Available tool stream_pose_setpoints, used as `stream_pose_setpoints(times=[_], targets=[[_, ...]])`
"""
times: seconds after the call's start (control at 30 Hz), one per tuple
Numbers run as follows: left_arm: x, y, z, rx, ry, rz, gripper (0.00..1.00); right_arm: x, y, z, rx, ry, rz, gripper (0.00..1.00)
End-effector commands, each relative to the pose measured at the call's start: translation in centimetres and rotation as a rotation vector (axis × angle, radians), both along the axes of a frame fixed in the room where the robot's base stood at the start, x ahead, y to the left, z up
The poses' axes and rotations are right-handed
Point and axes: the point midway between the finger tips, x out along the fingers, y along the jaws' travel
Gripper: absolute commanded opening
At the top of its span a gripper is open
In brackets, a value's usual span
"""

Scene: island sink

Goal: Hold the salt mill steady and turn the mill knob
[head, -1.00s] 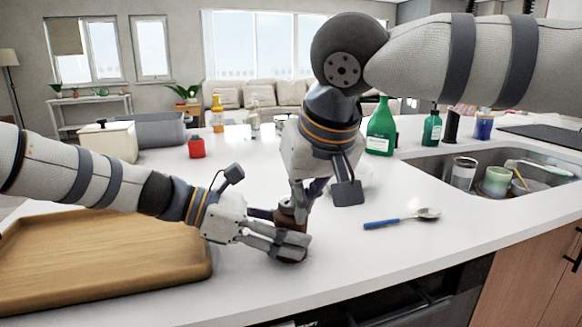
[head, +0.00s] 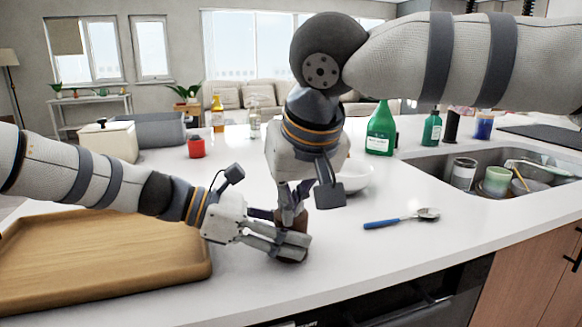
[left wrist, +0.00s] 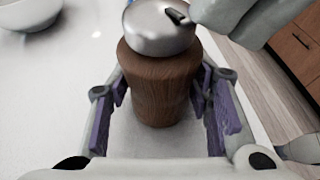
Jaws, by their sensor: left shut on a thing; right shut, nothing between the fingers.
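The salt mill has a brown wooden body (left wrist: 158,85) and a rounded metal top knob (left wrist: 160,28) with a small dark piece on it. It stands upright on the white counter; in the head view the mill (head: 291,242) is mostly hidden by my grippers. My left gripper (head: 293,236) is shut around the wooden body, with purple finger pads on both sides in the left wrist view. My right gripper (head: 287,213) is shut and empty, pointing down over the mill's top. Its grey finger (left wrist: 212,12) is beside the knob's dark piece; I cannot tell if they touch.
A wooden tray (head: 100,262) lies at the left. A spoon with a blue handle (head: 395,220) and a white bowl (head: 356,176) are to the right. A sink (head: 480,195) with cups and dishes is farther right. A red cup (head: 197,147) and bottles stand behind.

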Motion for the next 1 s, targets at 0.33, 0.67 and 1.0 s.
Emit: stream_pose_setpoints(times=[0.33, 0.67, 1.0], targets=[[0.0, 0.0, -0.1, 0.001, 0.000, 0.001, 0.12, -0.7, 0.0, 1.8, 0.003, -0.002, -0.001, 0.00], [0.0, 0.0, -0.1, 0.001, 0.000, 0.001, 0.12, -0.8, 0.0, 5.9, 0.000, -0.001, 0.000, 0.00], [0.0, 0.1, -0.1, 0.001, -0.001, 0.002, 0.12, -0.4, -0.8, 6.4, 0.002, -0.002, -0.004, 0.00]])
